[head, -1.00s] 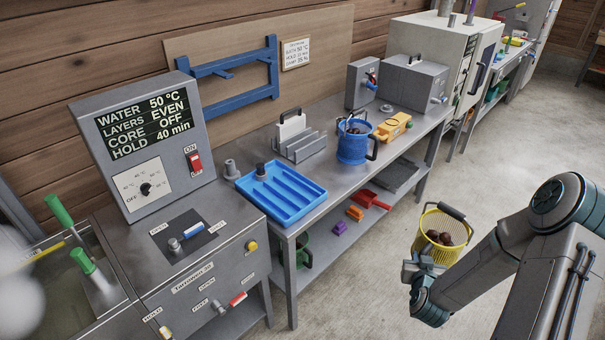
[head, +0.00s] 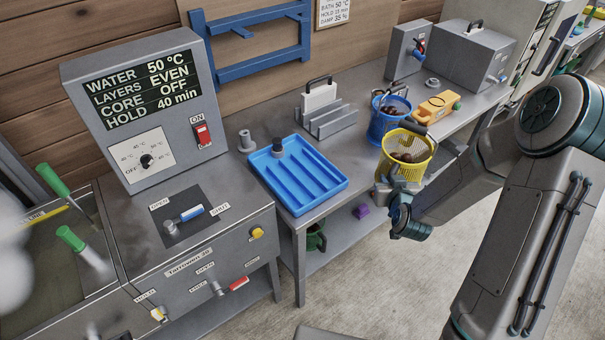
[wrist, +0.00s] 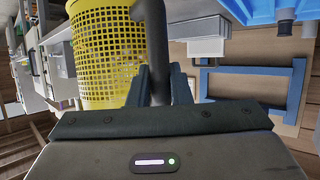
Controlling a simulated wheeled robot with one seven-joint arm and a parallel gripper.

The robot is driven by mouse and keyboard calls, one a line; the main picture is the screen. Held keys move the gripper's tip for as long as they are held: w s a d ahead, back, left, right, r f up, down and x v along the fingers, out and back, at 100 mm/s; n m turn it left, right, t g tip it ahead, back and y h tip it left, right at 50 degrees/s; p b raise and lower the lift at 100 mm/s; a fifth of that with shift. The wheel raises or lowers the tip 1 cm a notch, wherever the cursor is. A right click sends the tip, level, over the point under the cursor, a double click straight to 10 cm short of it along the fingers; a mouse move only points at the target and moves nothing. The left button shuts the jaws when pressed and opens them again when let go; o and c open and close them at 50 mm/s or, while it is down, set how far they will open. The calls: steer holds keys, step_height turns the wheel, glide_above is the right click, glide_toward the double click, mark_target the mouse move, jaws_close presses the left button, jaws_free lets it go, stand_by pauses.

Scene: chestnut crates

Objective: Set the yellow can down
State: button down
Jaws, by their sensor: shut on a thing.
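The yellow can (head: 406,158) is a perforated basket-like can with a dark handle and brown chestnuts inside. My gripper (head: 388,190) is shut on its dark handle. In the head view the can appears in front of the bench's front edge, overlapping the blue can behind it; I cannot tell whether it touches the bench. In the wrist view the yellow can (wrist: 100,50) fills the upper left, and the handle stands between the fingers of my gripper (wrist: 160,85). The can looks roughly upright.
The grey bench (head: 350,153) carries a blue tray (head: 298,180), a grey rack (head: 328,120), a blue can (head: 383,122) with chestnuts, and an orange tool (head: 436,107). A patch of bench between tray and blue can is bare. The control machine (head: 200,270) stands at left.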

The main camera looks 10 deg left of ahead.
steer(key=s+a+r+n+g+y+b, duration=0.25)
steer(key=s+a+r+n+y, duration=0.25)
steer(key=s+a+r, duration=0.6)
steer(key=w+a+f, duration=0.5)
steer(key=a+f, duration=0.6)
steer(key=a, duration=0.1)
steer(key=shift+w+f, duration=0.3)
steer(key=shift+w, duration=0.1)
steer(key=shift+a+f+g, duration=0.1)
steer(key=shift+f+g, duration=0.05)
steer(key=shift+g, duration=0.1)
steer(key=c, duration=1.3)
jaws_free()
